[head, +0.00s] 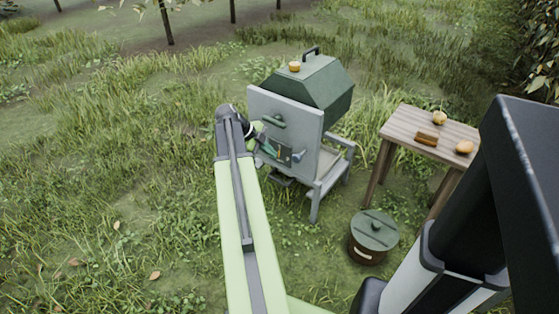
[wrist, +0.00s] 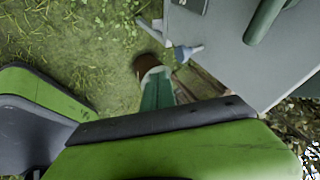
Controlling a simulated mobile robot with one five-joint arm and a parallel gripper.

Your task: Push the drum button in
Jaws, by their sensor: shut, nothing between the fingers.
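The grey machine (head: 285,115) has a grey front with a green handle (head: 273,122) and a dark control panel (head: 285,149). A small orange part (head: 279,151) on the panel may be the drum button; I cannot be sure. A blue-grey lever (head: 299,156) sits at the panel's right, and it also shows in the wrist view (wrist: 186,53). My gripper (head: 270,151) is shut and empty, with its green fingers close to the panel's left part.
An amber lamp-like part (head: 294,67) sits on the machine's green hood. A wooden table (head: 400,122) to the right holds a brown block (head: 427,139) and two yellowish fruits. A brown bin (head: 373,237) with a green lid stands below it. Open grass lies left.

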